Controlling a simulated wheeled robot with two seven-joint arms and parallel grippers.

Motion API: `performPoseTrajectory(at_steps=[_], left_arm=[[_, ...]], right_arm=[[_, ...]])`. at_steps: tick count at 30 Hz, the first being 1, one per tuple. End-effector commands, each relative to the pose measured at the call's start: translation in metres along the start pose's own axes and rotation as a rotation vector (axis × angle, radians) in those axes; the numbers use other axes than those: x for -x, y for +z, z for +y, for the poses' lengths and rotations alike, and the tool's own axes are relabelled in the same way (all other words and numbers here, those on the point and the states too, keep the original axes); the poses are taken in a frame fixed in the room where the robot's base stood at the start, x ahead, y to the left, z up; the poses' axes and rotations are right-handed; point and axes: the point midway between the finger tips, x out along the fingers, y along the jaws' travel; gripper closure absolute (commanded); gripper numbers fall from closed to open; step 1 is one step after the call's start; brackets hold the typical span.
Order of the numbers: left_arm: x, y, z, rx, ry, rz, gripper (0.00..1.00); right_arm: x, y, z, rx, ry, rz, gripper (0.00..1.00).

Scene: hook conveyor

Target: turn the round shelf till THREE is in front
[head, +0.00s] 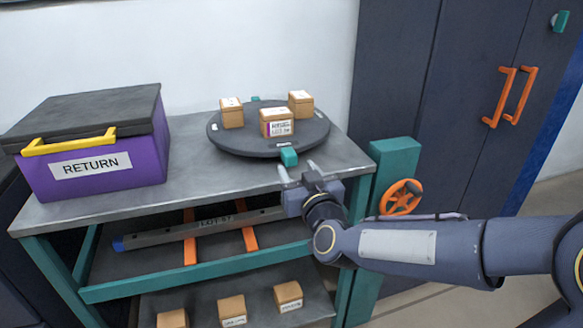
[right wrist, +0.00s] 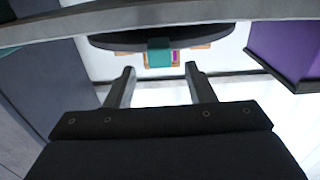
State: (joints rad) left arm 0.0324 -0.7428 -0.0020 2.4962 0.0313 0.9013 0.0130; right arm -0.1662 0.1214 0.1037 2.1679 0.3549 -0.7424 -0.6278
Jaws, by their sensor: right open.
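The round shelf (head: 222,138) is a dark disc on the table top, with teal tabs on its rim. Three small cardboard boxes with white labels stand on it: the front box (head: 277,123), the left box (head: 232,113) and the right box (head: 301,104). Their labels are too small to read. A teal tab (head: 289,156) sticks out at the front rim; it also shows in the right wrist view (right wrist: 159,52). My right gripper (head: 296,172) is open and empty, just in front of that tab and apart from it. My left gripper is not in view.
A purple RETURN box (head: 95,180) with a dark lid and yellow handle stands at the table's left. Below are a bar (head: 200,229) marked LOT and several cardboard boxes. An orange handwheel (head: 401,197) on a teal post and a dark cabinet (head: 440,90) stand right.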

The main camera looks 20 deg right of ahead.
Motion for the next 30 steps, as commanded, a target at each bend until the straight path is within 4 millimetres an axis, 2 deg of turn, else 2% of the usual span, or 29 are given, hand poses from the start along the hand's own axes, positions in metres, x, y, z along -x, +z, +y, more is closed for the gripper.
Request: performPoseTrajectory(at_steps=[3, 9, 20, 30], left_arm=[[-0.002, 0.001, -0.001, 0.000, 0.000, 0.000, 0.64], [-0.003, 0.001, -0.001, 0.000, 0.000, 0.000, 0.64], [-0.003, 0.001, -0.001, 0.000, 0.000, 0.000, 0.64], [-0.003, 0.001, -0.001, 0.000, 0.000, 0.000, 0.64]], right_arm=[[-0.021, 0.001, 0.001, 0.000, 0.001, -0.001, 0.51], [-0.045, 0.001, 0.000, -0.001, 0.000, -0.002, 0.51], [-0.052, 0.000, 0.000, -0.001, -0.001, -0.001, 0.51], [-0.051, 0.000, 0.000, -0.001, -0.001, -0.001, 0.94]])
